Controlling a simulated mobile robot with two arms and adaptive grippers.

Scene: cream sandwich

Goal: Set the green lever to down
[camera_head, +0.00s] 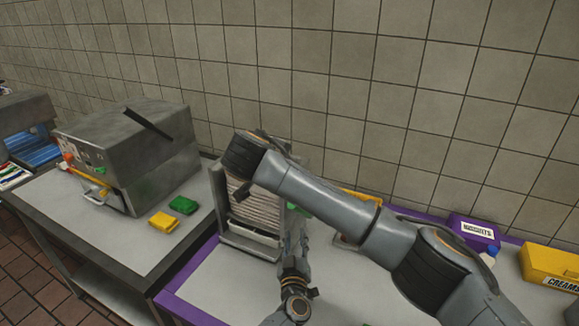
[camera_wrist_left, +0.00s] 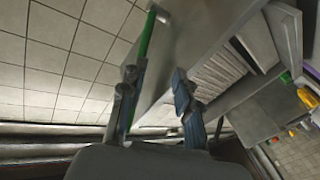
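A grey machine (camera_head: 228,210) with a slatted front stands on the purple-edged table. In the left wrist view a thin green strip (camera_wrist_left: 146,38), likely the green lever, runs along the machine's edge beside my left finger. A small green part (camera_head: 306,212) shows beside the machine in the head view, partly hidden by my arm. My left gripper (camera_head: 292,243) is in front of the machine, with its details hard to make out there. In the left wrist view its two fingers (camera_wrist_left: 157,75) are apart with nothing clearly between them. Contact with the green strip cannot be told. My right gripper is not seen.
A grey box machine (camera_head: 125,150) stands on the left table, with a yellow packet (camera_head: 163,222) and a green packet (camera_head: 183,205) in front. A purple biscuits box (camera_head: 473,230) and a yellow cream box (camera_head: 550,265) are at right. A tiled wall closes the back.

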